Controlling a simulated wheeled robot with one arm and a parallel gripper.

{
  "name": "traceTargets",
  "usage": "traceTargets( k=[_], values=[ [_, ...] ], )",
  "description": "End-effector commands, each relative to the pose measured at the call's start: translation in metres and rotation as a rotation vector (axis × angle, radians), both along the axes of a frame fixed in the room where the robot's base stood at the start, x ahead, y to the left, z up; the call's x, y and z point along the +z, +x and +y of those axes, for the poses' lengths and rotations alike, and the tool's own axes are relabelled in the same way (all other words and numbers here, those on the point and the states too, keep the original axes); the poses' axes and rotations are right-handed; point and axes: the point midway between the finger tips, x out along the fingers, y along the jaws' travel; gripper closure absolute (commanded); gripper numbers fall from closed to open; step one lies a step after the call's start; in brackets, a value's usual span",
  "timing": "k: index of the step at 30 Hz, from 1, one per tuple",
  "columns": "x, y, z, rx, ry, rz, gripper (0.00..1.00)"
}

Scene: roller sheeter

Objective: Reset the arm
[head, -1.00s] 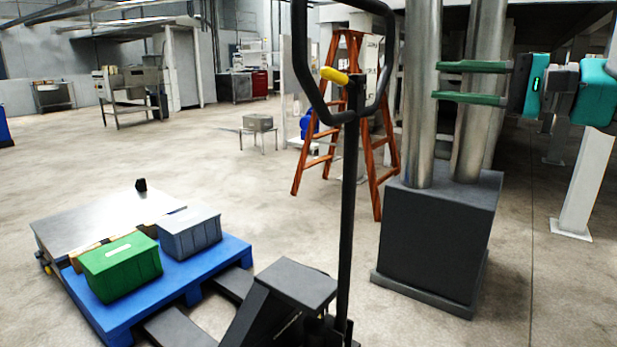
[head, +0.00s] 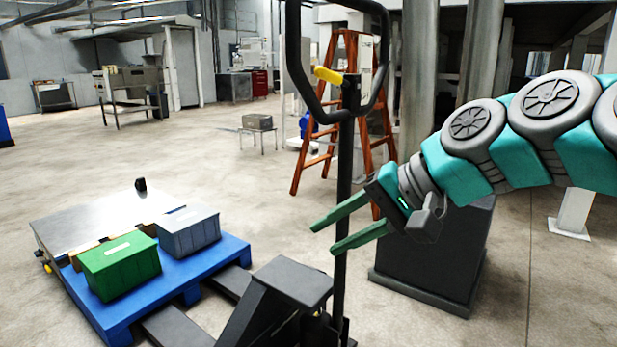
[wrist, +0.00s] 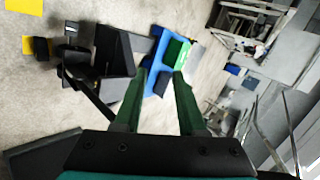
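My gripper (head: 322,236) has two long green fingers. In the head view it is right of centre, in front of the dark column base and overlapping the pallet jack's handle post in the picture. The fingers are parted with nothing between them. My teal and grey arm reaches in from the right edge. In the wrist view the gripper (wrist: 160,75) also shows spread fingers. They point toward the blue pallet and the green bin (wrist: 175,52), which look well beyond the fingertips.
A pallet jack (head: 345,180) stands close in front. A blue pallet (head: 236,252) carries a green bin (head: 120,268), a grey bin (head: 190,232) and a metal sheet. An orange ladder (head: 303,165) and a dark column base (head: 445,260) stand behind. The left floor is open.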

Motion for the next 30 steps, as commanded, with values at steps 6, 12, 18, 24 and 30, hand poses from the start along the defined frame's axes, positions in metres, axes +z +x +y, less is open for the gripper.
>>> traceTargets(
  k=[6,12,18,24,30],
  values=[
    [-0.131,-0.073,-0.008,0.148,-0.378,0.101,0.60],
    [-0.225,-0.148,-0.058,0.270,-0.652,0.236,0.60],
    [-0.269,-0.201,-0.100,0.343,-0.788,0.345,0.60],
    [-0.278,-0.216,-0.111,0.362,-0.820,0.374,0.60],
    [-0.277,-0.215,-0.111,0.362,-0.818,0.373,0.60]
  ],
)
